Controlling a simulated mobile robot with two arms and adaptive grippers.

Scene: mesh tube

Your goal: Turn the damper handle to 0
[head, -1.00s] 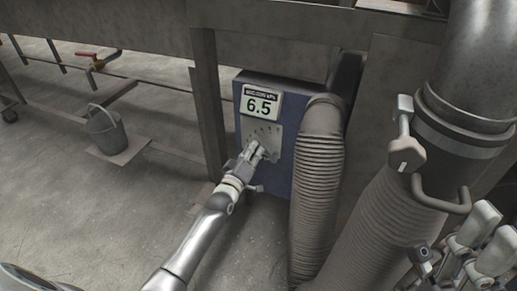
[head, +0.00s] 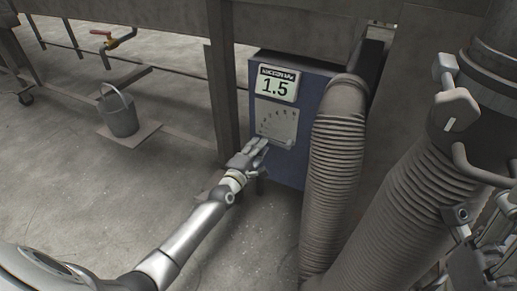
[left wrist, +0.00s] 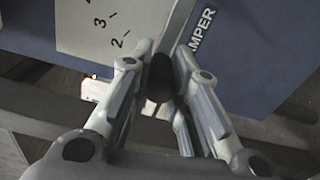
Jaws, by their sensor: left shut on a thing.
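The vacuum unit is a blue box (head: 300,163) with a display (head: 277,86) reading 1.5. Below it is a pale dial plate (head: 276,120) with numbers; 2 and 3 show on the plate (left wrist: 105,25) in the left wrist view. My left gripper (head: 258,146) is at the plate's lower left edge. The left wrist view shows its fingers (left wrist: 160,70) shut on the grey damper handle (left wrist: 176,30), whose dark end lies between them. The handle's pointing edge and the 0 mark are hidden. Parts resembling my right gripper (head: 480,240) show at the lower right, its fingertips unclear.
A ribbed hose (head: 334,180) runs down close right of the box, and a thicker hose (head: 400,210) stands beyond it. A metal post (head: 222,85) is close left. A bucket (head: 121,113) stands under a tap (head: 118,38). The floor at left is open.

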